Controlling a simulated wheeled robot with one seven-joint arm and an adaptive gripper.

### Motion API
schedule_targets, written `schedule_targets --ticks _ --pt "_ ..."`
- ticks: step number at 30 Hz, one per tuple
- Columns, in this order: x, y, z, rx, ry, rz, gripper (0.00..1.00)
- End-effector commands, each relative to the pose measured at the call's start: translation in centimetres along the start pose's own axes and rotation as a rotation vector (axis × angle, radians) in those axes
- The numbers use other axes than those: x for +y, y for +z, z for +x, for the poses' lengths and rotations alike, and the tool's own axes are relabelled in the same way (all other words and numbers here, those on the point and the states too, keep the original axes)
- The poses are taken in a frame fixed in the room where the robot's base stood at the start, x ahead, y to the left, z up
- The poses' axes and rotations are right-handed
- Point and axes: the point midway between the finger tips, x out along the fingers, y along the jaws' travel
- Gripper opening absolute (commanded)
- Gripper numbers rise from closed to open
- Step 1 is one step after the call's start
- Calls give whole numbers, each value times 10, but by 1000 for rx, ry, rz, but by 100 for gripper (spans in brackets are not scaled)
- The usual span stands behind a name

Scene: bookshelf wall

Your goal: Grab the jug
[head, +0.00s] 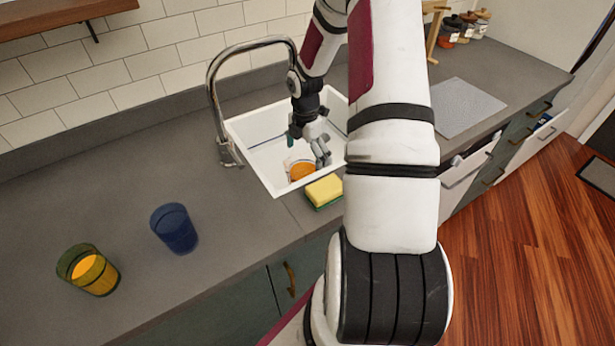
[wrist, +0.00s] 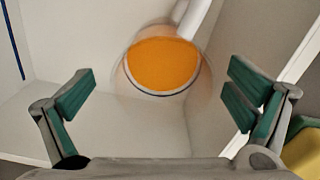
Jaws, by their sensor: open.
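The jug (head: 301,170) is in the white sink, showing as a clear vessel with orange contents. In the wrist view the jug (wrist: 163,64) is round with an orange inside and a pale handle (wrist: 194,18) at its upper right. My gripper (head: 312,146) is over the sink. In the wrist view my gripper (wrist: 160,95) is open, with its green-padded fingers wide apart on either side below the jug. Nothing is between the fingertips. In the head view the gripper partly hides the jug.
The sink (head: 262,163) has raised walls, and a curved faucet (head: 213,95) stands at its left. A yellow-green sponge (head: 324,191) lies at the sink's front edge. A blue cup (head: 174,229) and a green-yellow cup (head: 88,270) stand on the counter at left.

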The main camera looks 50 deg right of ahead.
Motion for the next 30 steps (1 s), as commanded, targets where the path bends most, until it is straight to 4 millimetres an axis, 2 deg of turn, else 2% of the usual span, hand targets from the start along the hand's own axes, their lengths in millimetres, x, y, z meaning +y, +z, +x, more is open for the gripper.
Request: schedule_targets --ticks 9,18,19,27,30 --pt "-3 0 42 2 -3 -1 98" --pt "-3 1 48 0 -1 0 98" --pt "-3 1 48 1 -1 0 96" --pt "-3 1 48 1 -2 0 35" --pt "-2 2 47 0 0 0 15"
